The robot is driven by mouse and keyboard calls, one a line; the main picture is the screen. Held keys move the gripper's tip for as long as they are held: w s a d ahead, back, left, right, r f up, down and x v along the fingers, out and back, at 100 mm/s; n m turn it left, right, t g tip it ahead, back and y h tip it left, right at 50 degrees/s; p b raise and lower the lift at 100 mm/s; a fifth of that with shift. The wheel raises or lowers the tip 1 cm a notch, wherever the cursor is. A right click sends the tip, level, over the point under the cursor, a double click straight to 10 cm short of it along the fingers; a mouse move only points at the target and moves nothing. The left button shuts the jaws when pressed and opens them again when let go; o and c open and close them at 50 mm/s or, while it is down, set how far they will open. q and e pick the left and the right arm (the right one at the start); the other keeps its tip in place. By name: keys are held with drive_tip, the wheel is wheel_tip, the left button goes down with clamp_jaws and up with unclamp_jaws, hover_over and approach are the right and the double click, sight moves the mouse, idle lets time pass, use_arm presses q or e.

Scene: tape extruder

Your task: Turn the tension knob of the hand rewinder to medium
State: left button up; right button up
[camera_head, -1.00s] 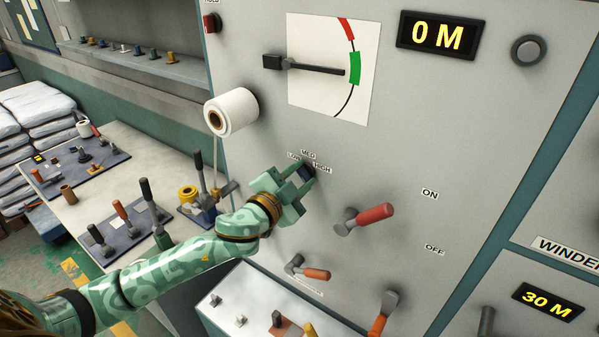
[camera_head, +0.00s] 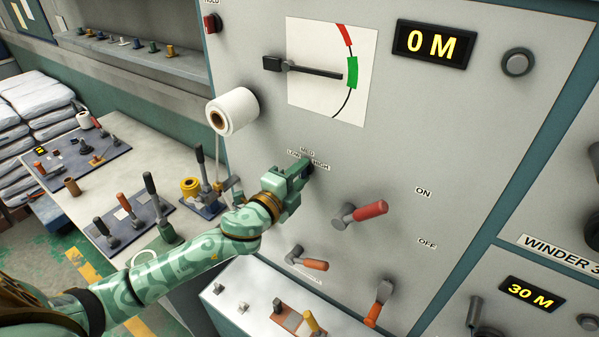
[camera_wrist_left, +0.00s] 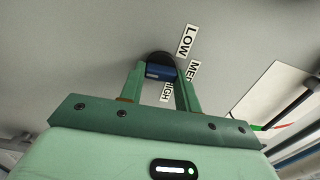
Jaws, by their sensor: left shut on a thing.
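The tension knob (camera_wrist_left: 160,72) is a blue grip on a dark round base on the grey machine panel (camera_head: 430,130). Labels LOW (camera_wrist_left: 187,41), MED (camera_wrist_left: 194,70) and HIGH (camera_wrist_left: 167,92) stand around it. My left gripper (camera_head: 304,168) is at the panel, shut on the knob, with one finger on each side of it in the left wrist view (camera_wrist_left: 160,78). In the head view the gripper mostly hides the knob. I cannot tell which label the knob points to. My right gripper is not in view.
A white tape roll (camera_head: 234,111) sticks out above left of my gripper. A red-handled lever (camera_head: 365,212) and an orange-handled lever (camera_head: 310,264) project to the right and below. A dial with a black needle (camera_head: 310,70) is above. A bench with several tools stands at left.

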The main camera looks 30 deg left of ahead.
use_arm(q)
drive_tip(key=shift+f, duration=0.1)
idle(0.5)
drive_tip(key=o, duration=1)
drive_tip(key=shift+d, duration=0.1)
drive_tip(key=s+b, duration=0.1)
drive_tip(key=s, duration=0.4)
drive_tip(key=s+a+b, duration=0.1)
drive_tip(key=s, duration=0.5)
drive_tip(key=s+a+b, duration=0.1)
drive_tip(key=s, duration=0.4)
drive_tip(key=shift+s+a, duration=0.15)
